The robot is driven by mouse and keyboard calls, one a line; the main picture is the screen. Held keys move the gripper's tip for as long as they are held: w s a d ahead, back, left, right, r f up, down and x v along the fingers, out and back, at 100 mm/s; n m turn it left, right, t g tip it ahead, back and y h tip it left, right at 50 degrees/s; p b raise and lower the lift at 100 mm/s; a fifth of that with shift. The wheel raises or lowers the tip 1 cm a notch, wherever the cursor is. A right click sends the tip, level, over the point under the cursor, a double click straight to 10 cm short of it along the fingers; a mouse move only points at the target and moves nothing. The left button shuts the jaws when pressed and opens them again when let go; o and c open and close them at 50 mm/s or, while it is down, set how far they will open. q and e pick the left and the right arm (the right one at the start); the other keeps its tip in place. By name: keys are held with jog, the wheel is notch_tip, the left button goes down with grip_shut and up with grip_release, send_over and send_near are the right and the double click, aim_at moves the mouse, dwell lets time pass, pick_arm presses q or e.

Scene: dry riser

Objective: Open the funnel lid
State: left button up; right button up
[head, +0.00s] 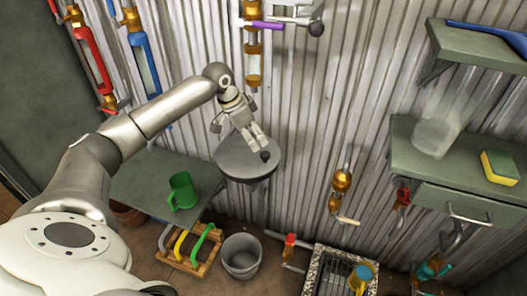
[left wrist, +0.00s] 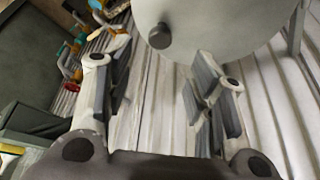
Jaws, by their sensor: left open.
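The funnel lid (head: 234,164) is a round grey disc in the middle of the head view, in front of the corrugated wall. A small dark knob (head: 265,156) stands near its front right edge. My left gripper (head: 254,143) is over the lid, its fingers pointing toward the knob. In the left wrist view, the lid (left wrist: 225,25) fills the top and the knob (left wrist: 160,37) shows between and beyond the two spread fingers (left wrist: 163,75). The gripper is open and empty, apart from the knob. The lid looks closed; the funnel body under it is hidden. My right gripper is not seen.
A green table (head: 140,180) with a green mug (head: 183,191) is at left. A grey bucket (head: 241,256) stands on the floor below. A shelf with a drawer (head: 455,203) bears a yellow sponge (head: 500,167) at right. Pipes and valves (head: 341,185) line the wall.

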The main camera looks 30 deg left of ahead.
aim_at(265, 154)
pick_arm(q)
jog(key=x, duration=0.9)
jog(key=shift+r, duration=0.1)
grip_shut()
